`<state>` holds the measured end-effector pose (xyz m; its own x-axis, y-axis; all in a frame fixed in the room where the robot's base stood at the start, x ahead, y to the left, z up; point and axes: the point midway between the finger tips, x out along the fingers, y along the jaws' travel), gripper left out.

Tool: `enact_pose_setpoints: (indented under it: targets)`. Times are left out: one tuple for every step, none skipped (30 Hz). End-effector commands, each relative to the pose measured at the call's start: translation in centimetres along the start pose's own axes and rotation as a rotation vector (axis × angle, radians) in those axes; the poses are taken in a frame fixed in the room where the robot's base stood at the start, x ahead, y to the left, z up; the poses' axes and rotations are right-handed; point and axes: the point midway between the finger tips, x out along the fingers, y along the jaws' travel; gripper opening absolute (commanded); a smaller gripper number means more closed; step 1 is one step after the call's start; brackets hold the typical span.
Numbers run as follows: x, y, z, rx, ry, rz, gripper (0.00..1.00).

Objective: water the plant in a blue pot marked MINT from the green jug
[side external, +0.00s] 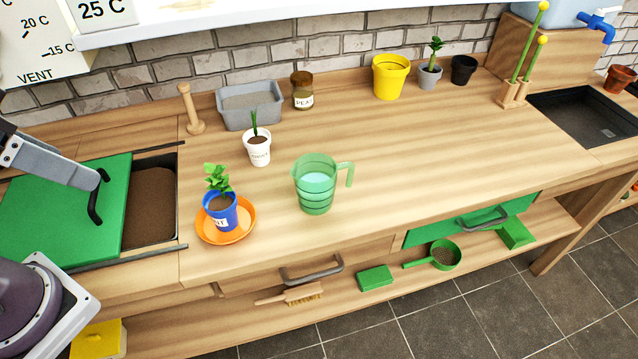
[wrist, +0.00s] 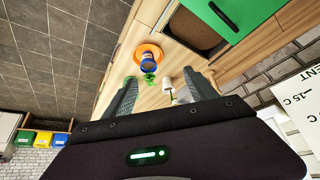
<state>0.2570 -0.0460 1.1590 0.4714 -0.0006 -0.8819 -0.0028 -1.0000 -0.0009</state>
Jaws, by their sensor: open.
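The blue pot (side external: 222,217) with a white label and a leafy plant stands upright on an orange saucer (side external: 245,235) on the bench. The label's lettering is too small to read fully. The blue pot also shows in the wrist view (wrist: 152,66). The green jug (side external: 316,184), translucent with its handle to the right, stands upright on the bench to the right of the blue pot; it holds pale liquid. In the wrist view my gripper (wrist: 165,88) is open, its two fingers apart with nothing held. In the side view it is at the left, apart from pot and jug.
A white pot (side external: 259,151) with a sprout stands behind the blue pot. A grey tray (side external: 250,115), a brown jar (side external: 303,93) and a yellow pot (side external: 388,80) stand along the back. A green lid (side external: 60,215) partly covers a soil bin. The bench right of the jug is clear.

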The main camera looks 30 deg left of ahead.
Motion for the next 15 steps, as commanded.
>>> enact_pose_setpoints:
  targets:
    - [-0.1, 0.1, -0.6, 0.018, -0.006, 0.009, 0.66]
    - [-0.2, 0.3, -1.2, 0.047, -0.017, 0.021, 0.66]
    - [-0.3, 0.6, -2.7, 0.103, -0.035, 0.045, 0.66]
    - [-0.4, 0.9, -4.1, 0.161, -0.053, 0.07, 0.66]
    - [-0.2, 1.3, -5.9, 0.234, -0.072, 0.097, 0.66]
    - [0.2, 1.9, -8.5, 0.342, -0.098, 0.138, 0.66]
    - [0.8, 2.5, -10.5, 0.43, -0.116, 0.168, 0.66]
    - [1.6, 3.1, -12.5, 0.521, -0.131, 0.197, 0.66]
    - [3.0, 4.0, -14.9, 0.642, -0.15, 0.232, 0.66]
    - [4.3, 4.7, -16.6, 0.735, -0.162, 0.256, 0.66]
    - [5.7, 5.5, -18.2, 0.83, -0.172, 0.28, 0.66]
    - [7.8, 6.7, -20.0, 0.962, -0.185, 0.309, 0.66]
    - [9.7, 7.7, -21.2, 1.064, -0.194, 0.329, 0.66]
    - [11.6, 8.8, -22.2, 1.169, -0.204, 0.349, 0.66]
    - [14.2, 10.4, -23.2, 1.313, -0.214, 0.375, 0.66]
